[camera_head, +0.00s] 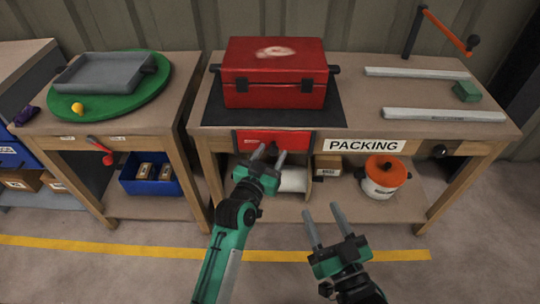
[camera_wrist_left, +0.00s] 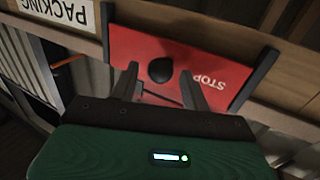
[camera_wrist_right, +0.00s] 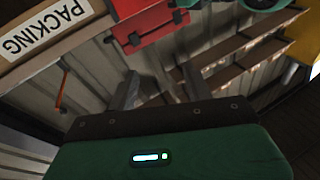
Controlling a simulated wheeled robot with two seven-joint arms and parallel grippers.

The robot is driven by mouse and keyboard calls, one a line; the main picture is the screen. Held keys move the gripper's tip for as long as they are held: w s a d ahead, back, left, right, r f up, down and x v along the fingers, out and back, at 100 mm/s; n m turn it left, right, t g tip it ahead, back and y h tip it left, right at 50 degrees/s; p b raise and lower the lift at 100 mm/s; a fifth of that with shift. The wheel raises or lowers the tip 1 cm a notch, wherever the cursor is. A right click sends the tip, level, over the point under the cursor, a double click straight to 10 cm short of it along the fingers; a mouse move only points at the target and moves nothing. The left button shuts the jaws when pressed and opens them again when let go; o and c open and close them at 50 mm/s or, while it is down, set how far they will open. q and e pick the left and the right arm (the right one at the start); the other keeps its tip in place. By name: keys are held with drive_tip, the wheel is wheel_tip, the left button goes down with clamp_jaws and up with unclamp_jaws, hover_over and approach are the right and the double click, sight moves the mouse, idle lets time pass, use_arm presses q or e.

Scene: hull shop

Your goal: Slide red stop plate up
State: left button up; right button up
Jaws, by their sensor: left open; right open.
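The red stop plate (camera_head: 285,139) sits between dark side rails on the front of the packing bench, below the red toolbox. In the left wrist view the plate (camera_wrist_left: 218,71) shows the word STOP and a round black knob (camera_wrist_left: 160,70). My left gripper (camera_head: 268,154) is open in front of the plate. In the left wrist view its fingers (camera_wrist_left: 158,88) stand on either side of the knob, apart from each other; whether they touch the plate I cannot tell. My right gripper (camera_head: 322,222) is open and empty, low in front of the bench.
A red toolbox (camera_head: 275,75) stands on a dark mat on the bench. A PACKING sign (camera_head: 362,146) is right of the plate. A white pot with orange lid (camera_head: 383,177) and a white roll (camera_head: 293,181) are on the lower shelf. The floor in front is clear.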

sight(270, 142)
use_arm(q)
clamp_jaws()
drive_tip(key=shift+r, duration=0.1)
drive_tip(key=shift+r+p, duration=0.2)
drive_tip(key=shift+p, duration=0.15)
wheel_tip(270, 142, up, 2)
drive_tip(key=shift+r+p, duration=0.1)
drive_tip(key=shift+p, duration=1)
drive_tip(key=shift+r+p, duration=1.15)
drive_tip(key=shift+p, duration=0.1)
use_arm(e)
drive_tip(key=s+d+f+g+h, duration=0.1)
drive_tip(key=s+f+g, duration=0.1)
drive_tip(key=f+g, duration=0.3)
drive_tip(key=s+d+f+g+h, duration=0.2)
drive_tip(key=s+f+g, duration=0.1)
drive_tip(key=f+g, duration=0.1)
drive_tip(key=shift+d+f+g, duration=0.25)
drive_tip(key=shift+f+g, duration=0.1)
drive_tip(key=shift+g, duration=0.25)
drive_tip(key=shift+s, duration=0.1)
